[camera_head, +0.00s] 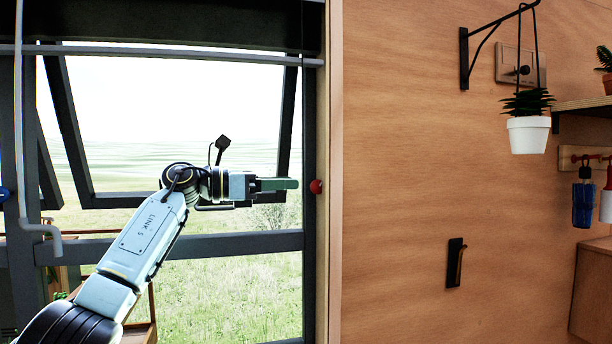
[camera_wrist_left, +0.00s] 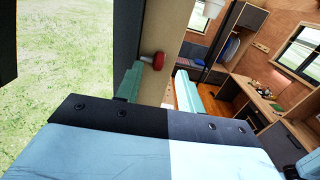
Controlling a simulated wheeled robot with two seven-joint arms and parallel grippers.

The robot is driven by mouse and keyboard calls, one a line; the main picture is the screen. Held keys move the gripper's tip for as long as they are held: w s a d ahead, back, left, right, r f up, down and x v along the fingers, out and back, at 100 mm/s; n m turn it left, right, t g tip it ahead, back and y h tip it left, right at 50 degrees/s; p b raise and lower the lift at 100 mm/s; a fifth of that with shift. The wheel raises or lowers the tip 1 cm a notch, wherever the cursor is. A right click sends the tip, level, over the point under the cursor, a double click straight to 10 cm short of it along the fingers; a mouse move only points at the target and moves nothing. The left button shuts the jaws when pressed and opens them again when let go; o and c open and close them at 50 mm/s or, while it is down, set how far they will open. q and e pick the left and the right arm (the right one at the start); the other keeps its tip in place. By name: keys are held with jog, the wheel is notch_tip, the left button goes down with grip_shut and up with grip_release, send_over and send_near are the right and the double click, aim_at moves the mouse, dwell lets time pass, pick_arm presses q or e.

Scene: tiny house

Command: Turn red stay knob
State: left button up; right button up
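The red stay knob (camera_head: 316,187) is a small round knob on the window's right frame post, at mid height in the head view. It also shows in the left wrist view (camera_wrist_left: 155,60), just beyond the tip of the left-hand finger. My left gripper (camera_head: 288,184) comes in from the left, its green fingertips pointing right and a short way from the knob. In the wrist view the two green fingers of my left gripper (camera_wrist_left: 160,78) stand apart with nothing between them. No contact with the knob is visible. My right gripper is not in view.
The window pane (camera_head: 180,120) is tilted open behind my left arm. A wooden wall (camera_head: 400,230) lies right of the post, with a black holder (camera_head: 456,262) and a hanging white plant pot (camera_head: 528,134). In the wrist view, a desk (camera_wrist_left: 262,100) stands far behind.

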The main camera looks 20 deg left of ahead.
aim_at(312, 182)
pick_arm(q)
jog(key=p+x, duration=0.1)
jog(key=x, duration=0.4)
jog(key=shift+w, duration=0.1)
